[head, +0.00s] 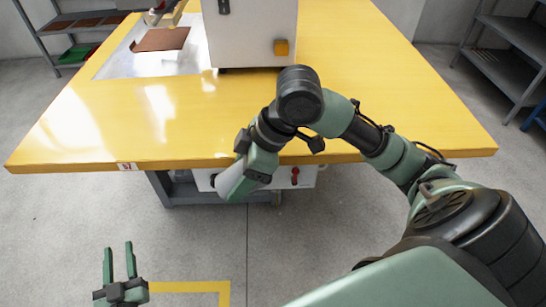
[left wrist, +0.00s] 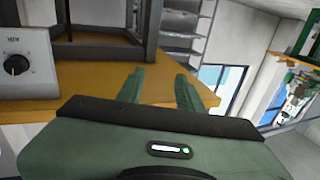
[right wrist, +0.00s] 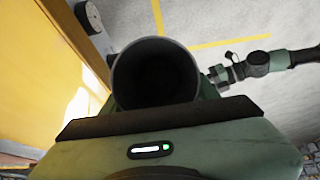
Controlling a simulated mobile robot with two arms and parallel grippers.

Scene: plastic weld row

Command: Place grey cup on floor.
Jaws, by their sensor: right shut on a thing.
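The grey cup (right wrist: 155,75) is in my right gripper, its round mouth and dark inside facing the right wrist camera. My right gripper (head: 238,185) is shut on it, with the fingers on either side of the cup. In the head view the gripper points down and left, just in front of the yellow table's near edge, and mostly hides the cup. My left gripper (head: 118,250) is open and empty at the lower left, over the floor. Its two spread fingers also show in the left wrist view (left wrist: 160,85). The grey concrete floor (head: 60,215) shows in front of the table.
The yellow table (head: 390,90) carries a white machine (head: 250,35) and a metal plate with a brown sheet (head: 160,39). A yellow line (head: 190,287) marks the floor. Shelves (head: 510,70) stand at right. The floor before the table is clear.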

